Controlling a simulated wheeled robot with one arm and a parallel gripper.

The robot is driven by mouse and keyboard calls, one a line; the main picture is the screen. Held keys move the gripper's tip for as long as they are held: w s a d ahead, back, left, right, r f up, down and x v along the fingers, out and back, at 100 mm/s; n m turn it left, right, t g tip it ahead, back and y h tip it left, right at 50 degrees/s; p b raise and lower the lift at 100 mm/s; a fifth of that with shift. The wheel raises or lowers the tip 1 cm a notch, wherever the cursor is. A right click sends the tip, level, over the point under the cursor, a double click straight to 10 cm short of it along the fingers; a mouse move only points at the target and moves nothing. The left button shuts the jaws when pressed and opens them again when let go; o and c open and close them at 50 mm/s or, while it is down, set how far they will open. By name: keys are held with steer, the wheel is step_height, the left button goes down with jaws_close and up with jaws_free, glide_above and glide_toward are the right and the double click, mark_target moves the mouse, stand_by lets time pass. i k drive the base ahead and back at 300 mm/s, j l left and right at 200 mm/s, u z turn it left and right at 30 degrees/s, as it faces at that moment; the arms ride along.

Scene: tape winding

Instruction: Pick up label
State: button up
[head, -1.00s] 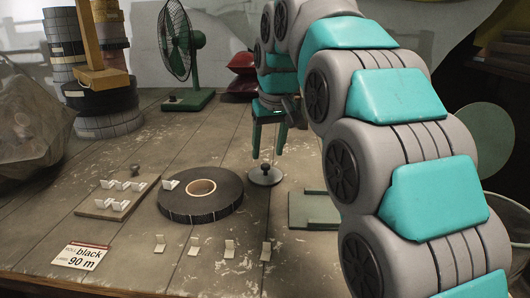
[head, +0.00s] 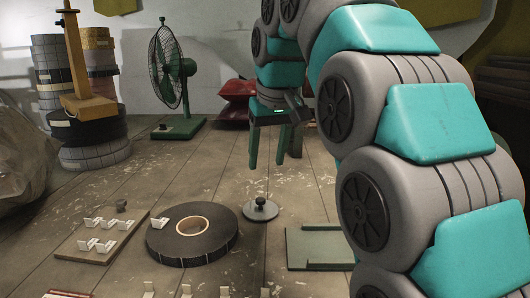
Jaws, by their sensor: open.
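The printed card seen earlier at the front left, the likely label, shows only its red top edge (head: 66,294) at the bottom of the head view; its text is cut off. My gripper (head: 267,160) is open and empty, pointing down above the table behind the round metal weight with a black knob (head: 260,209). It is far from the card, up and to the right. The black tape roll (head: 212,243) lies flat on the table, with a small white clip (head: 160,223) on its left side.
A board (head: 78,249) with several white clips lies left of the roll. More clips (head: 187,290) stand along the front edge. A green tray (head: 320,240) sits right of the weight. A green fan (head: 178,75) and stacked rolls (head: 95,157) stand behind.

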mark_target(160, 224)
steer(key=k, duration=0.95)
